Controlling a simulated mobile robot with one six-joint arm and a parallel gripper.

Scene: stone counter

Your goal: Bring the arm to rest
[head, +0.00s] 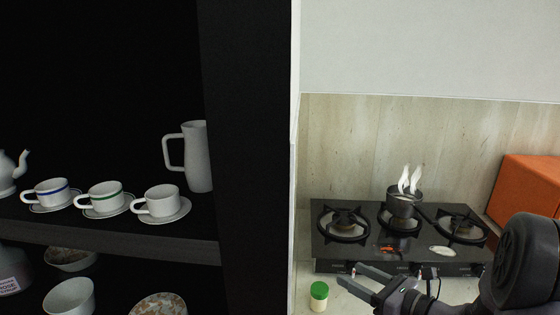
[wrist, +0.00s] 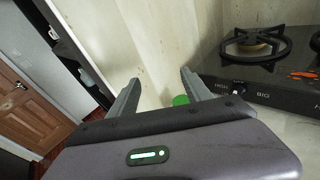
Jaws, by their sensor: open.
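My gripper (head: 358,282) is at the lower right of the head view, in front of the stove's front edge. Its two fingers are apart with nothing between them. In the wrist view my gripper (wrist: 155,88) also shows open, with the fingers pointing toward the pale wall and counter. A small jar with a green lid (head: 319,295) stands on the counter just left of the fingers. Its green lid (wrist: 181,100) shows beside the right finger in the wrist view, partly hidden by it.
A black stove (head: 371,240) with several burners carries a steaming pot (head: 403,206). An orange box (head: 528,186) stands at the right. A dark shelf (head: 120,243) at the left holds cups on saucers and a white pitcher (head: 198,158). A wooden door (wrist: 28,105) shows in the wrist view.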

